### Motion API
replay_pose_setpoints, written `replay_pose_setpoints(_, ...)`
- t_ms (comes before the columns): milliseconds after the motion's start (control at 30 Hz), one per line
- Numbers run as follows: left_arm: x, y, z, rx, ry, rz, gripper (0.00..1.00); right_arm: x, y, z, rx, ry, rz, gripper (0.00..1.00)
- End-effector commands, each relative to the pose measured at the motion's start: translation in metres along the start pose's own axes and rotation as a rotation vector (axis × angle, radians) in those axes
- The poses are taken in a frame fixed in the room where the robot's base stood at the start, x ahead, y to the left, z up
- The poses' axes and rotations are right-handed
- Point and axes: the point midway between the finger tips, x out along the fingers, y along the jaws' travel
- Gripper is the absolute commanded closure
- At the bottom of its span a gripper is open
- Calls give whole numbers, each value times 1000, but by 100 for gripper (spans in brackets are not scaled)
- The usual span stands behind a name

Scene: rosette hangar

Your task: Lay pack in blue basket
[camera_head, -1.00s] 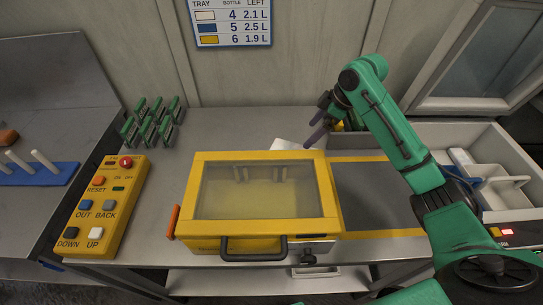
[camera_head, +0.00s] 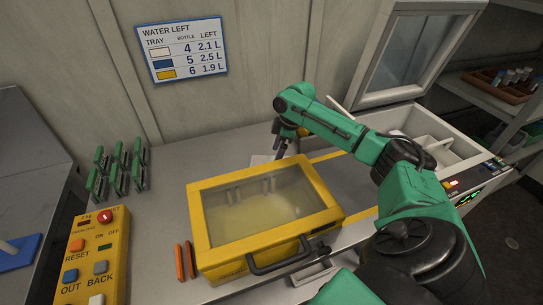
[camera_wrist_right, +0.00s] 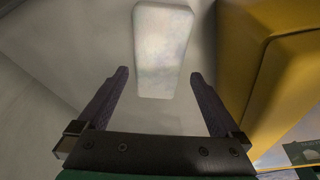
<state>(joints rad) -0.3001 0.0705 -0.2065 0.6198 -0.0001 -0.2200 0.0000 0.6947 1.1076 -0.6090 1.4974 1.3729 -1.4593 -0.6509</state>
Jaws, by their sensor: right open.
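A pale, whitish slab with rounded corners, which looks like the pack (camera_wrist_right: 165,50), lies ahead of my right gripper (camera_wrist_right: 159,73) in the right wrist view. The gripper is open, its two dark fingers apart, with the slab's near end between or just beyond the tips; I cannot tell if they touch. In the head view, my right gripper (camera_head: 281,145) points down behind the yellow glass-topped box, beside a pale patch (camera_head: 262,160) that may be the same slab. No blue basket is clearly visible. My left gripper is not in view.
The yellow box (camera_head: 215,262) stands close to the right gripper and shows yellow in the wrist view (camera_wrist_right: 270,60). A button panel (camera_head: 92,265) and green racks (camera_head: 118,168) are at left. A divided grey bin (camera_head: 468,150) and a shelf with a brown crate (camera_head: 500,92) are at right.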

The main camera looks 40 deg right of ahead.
Motion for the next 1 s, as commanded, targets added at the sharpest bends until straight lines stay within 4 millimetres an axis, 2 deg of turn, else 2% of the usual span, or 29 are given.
replay_pose_setpoints(100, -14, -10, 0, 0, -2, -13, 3, 20, 1, 2, 2, -3, -4, 0)
replay_pose_setpoints(200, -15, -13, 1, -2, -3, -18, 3, 38, 1, 3, 1, -3, -4, 0)
replay_pose_setpoints(433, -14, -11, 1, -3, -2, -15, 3, 44, 2, 3, -1, -3, 0, 0)
replay_pose_setpoints(467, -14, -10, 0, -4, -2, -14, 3, 44, 2, 3, -1, -3, 0, 8)
replay_pose_setpoints(500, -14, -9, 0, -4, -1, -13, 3, 44, 2, 3, -1, -2, 0, 23)
replay_pose_setpoints(567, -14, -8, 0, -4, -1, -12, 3, 44, 2, 3, -1, -2, 0, 46)
replay_pose_setpoints(700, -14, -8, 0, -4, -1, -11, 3, 43, 2, 2, -1, -1, 1, 99)
replay_pose_setpoints(900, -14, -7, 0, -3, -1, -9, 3, 42, 2, 2, -1, -1, 2, 100)
replay_pose_setpoints(1000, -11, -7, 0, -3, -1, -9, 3, 33, 3, -1, -1, 1, 3, 100)
